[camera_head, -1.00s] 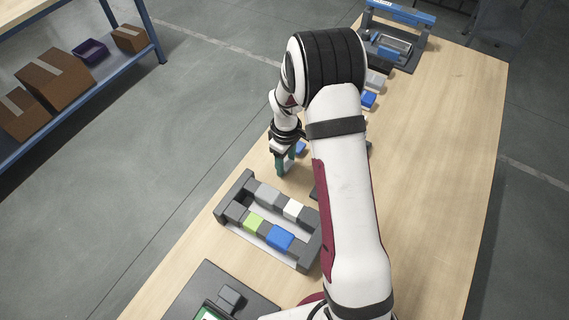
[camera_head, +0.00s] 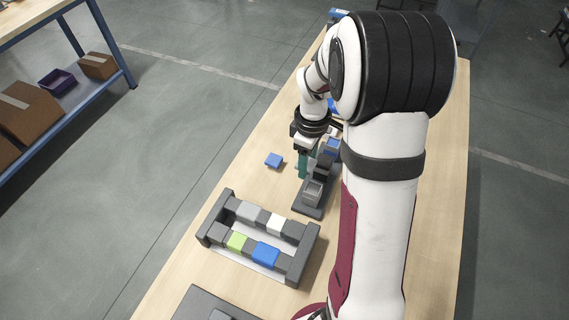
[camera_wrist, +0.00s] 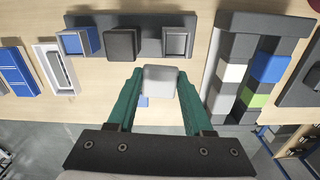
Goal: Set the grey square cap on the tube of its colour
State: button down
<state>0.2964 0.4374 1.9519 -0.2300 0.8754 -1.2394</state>
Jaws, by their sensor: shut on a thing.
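My gripper (camera_wrist: 155,88) has green fingers and is shut on the grey square cap (camera_wrist: 160,78), a light grey block held between the fingertips in the wrist view. In the head view my gripper (camera_head: 304,164) is beside the tube stand, on its left, and the cap is not clear there. The dark stand (camera_wrist: 197,20) carries a row of square tubes: blue (camera_wrist: 78,42), dark (camera_wrist: 121,44) and grey (camera_wrist: 177,42). The grey tube (camera_head: 313,190) is at the near end in the head view, looking open and empty on top. The cap is apart from it.
A blue cap (camera_head: 273,160) lies on the table left of the stand. A dark rack (camera_head: 205,232) with grey, white, green and blue blocks stands nearer. A white tray (camera_wrist: 40,52) lies beyond the blue tube. My arm covers much of the table's right side.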

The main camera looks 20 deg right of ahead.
jog(key=s+r, duration=0.3)
jog(key=s, duration=0.1)
jog(key=shift+n, duration=0.4)
jog(key=shift+d+f, duration=0.2)
jog(key=shift+f, duration=1.15)
jog(key=shift+d+f, duration=0.15)
jog(key=shift+f, duration=1.15)
jog(key=shift+f, duration=0.6)
jog(key=shift+c, duration=1.1)
grip_release()
jog(key=shift+o, duration=0.3)
jog(key=shift+o, duration=0.8)
notch_tip(320, 180, up, 8)
jog(key=shift+f, duration=0.2)
